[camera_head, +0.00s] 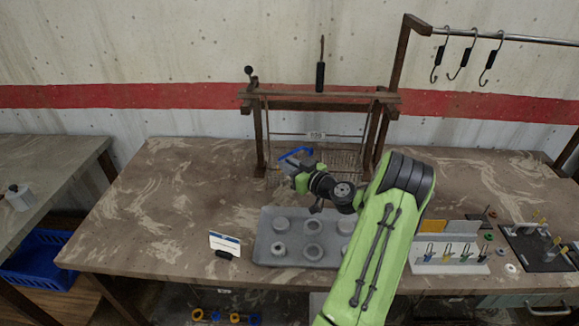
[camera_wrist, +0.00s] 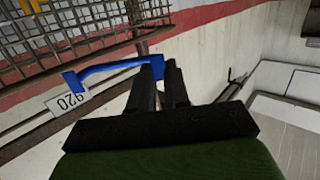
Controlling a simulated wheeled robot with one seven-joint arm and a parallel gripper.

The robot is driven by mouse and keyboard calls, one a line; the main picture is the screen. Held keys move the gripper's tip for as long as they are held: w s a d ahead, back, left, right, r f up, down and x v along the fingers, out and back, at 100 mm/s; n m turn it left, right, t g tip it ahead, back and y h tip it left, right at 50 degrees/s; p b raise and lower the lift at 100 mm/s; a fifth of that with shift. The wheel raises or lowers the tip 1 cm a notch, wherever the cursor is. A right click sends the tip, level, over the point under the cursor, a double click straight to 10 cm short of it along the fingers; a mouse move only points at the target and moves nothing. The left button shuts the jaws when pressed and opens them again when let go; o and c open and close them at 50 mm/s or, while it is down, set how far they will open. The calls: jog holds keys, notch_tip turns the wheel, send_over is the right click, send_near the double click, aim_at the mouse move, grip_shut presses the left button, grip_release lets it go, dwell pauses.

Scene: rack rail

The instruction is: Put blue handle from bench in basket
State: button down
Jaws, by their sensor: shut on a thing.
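The blue handle (camera_head: 294,153) is held up above the bench (camera_head: 180,185). My gripper (camera_head: 305,163) is shut on it. In the wrist view the handle (camera_wrist: 110,68) sticks out to the left of my fingertips (camera_wrist: 163,68), which grip its right end. The wire basket (camera_head: 345,160) hangs in the wooden rack behind my gripper, below a numbered tag (camera_head: 316,135). In the wrist view the basket's mesh (camera_wrist: 85,28) is at the upper left, close to the handle in the picture. The gap between them is unclear.
A grey tray (camera_head: 262,245) with round pieces lies in front of the rack, partly hidden by my arm. A small sign (camera_head: 225,243) stands left of it. A white holder with small tools (camera_head: 450,263) is at the right. Hooks (camera_head: 466,55) hang from a rail. The bench's left part is clear.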

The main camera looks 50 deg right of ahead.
jog(key=shift+f+b, duration=0.6)
jog(key=shift+b, duration=0.2)
jog(key=c, duration=1.1)
grip_release()
jog(key=shift+r, duration=0.1)
